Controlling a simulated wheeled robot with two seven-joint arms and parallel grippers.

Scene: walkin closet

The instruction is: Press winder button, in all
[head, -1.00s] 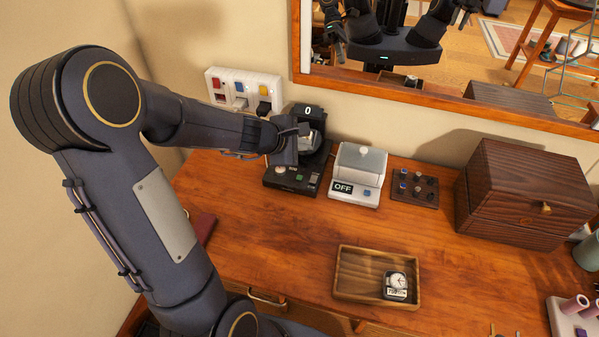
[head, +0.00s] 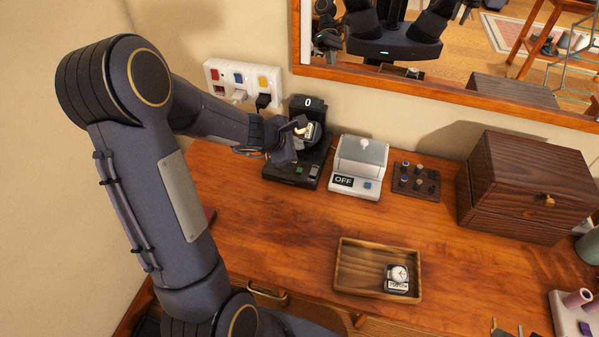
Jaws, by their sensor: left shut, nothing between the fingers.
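The black watch winder (head: 283,177) stands at the back of the wooden desk, left of centre, with a display (head: 308,103) reading "0". Its front panel has a green button (head: 299,170) and a dark grey one (head: 314,170). A watch-like object (head: 312,133) sits in the winder, partly covered by my gripper. My left gripper (head: 285,155) is shut and empty, just above the panel's left part, hiding whatever is there. I cannot tell whether it touches the panel. My right gripper is not directly in view.
A white-and-grey box labelled "OFF" (head: 354,185) stands right of the winder, beside a small dark board with knobs (head: 416,181). A brown wooden box (head: 520,190) is farther right. A wooden tray (head: 345,272) holds a watch (head: 397,275). A power strip (head: 243,80) and mirror are behind.

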